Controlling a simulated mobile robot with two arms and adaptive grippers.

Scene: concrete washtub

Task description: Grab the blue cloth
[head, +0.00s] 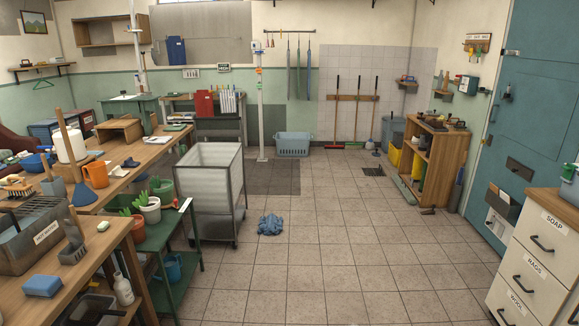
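A crumpled blue cloth (270,224) lies on the tiled floor near the middle of the head view. It is just right of the grey wheeled cart and apart from it. Neither of my grippers shows in the head view, so nothing of mine is seen near the cloth.
A grey wheeled cart (210,180) stands left of the cloth. A cluttered wooden workbench (120,215) and a green plant stand (165,240) line the left. White labelled drawers (540,262) stand at right. A blue basket (293,144) sits by the back wall. The tiled floor (350,260) is clear.

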